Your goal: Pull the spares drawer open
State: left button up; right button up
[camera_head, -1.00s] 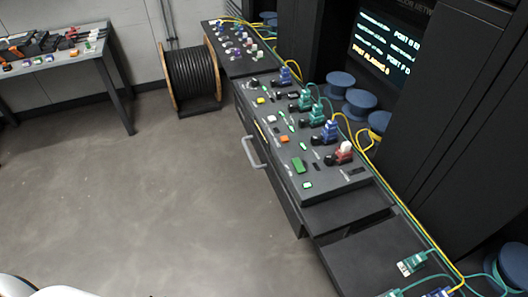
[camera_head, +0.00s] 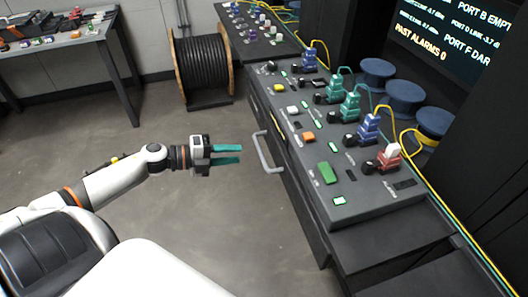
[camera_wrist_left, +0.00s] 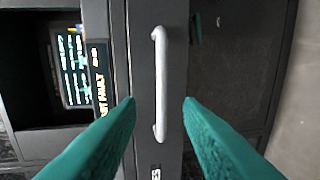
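The spares drawer is a dark panel on the front of the console, with a pale bar handle (camera_head: 263,154) standing out from it in the head view. In the left wrist view the handle (camera_wrist_left: 159,84) runs lengthwise on the dark drawer front (camera_wrist_left: 145,60), between my fingertips and beyond them. My left gripper (camera_head: 241,154) has teal fingers spread apart with nothing between them. It is just left of the handle, pointing at it, and a gap shows between them. The drawer front looks flush with the cabinet. My right gripper is not in view.
The console top (camera_head: 372,205) carries coloured connectors and buttons above the drawer. A cable reel (camera_head: 203,68) stands at the back wall, and a side table (camera_head: 60,45) is at the far left. The floor (camera_head: 200,225) before the drawer is clear.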

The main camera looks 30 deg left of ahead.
aim_at(261, 150)
pick_arm(q)
jog(key=x, duration=0.9)
jog(key=shift+w+a+p, duration=0.1)
jog(key=shift+w+p, duration=0.05)
jog(key=shift+p, duration=0.2)
jog(key=shift+f, duration=0.1)
grip_shut()
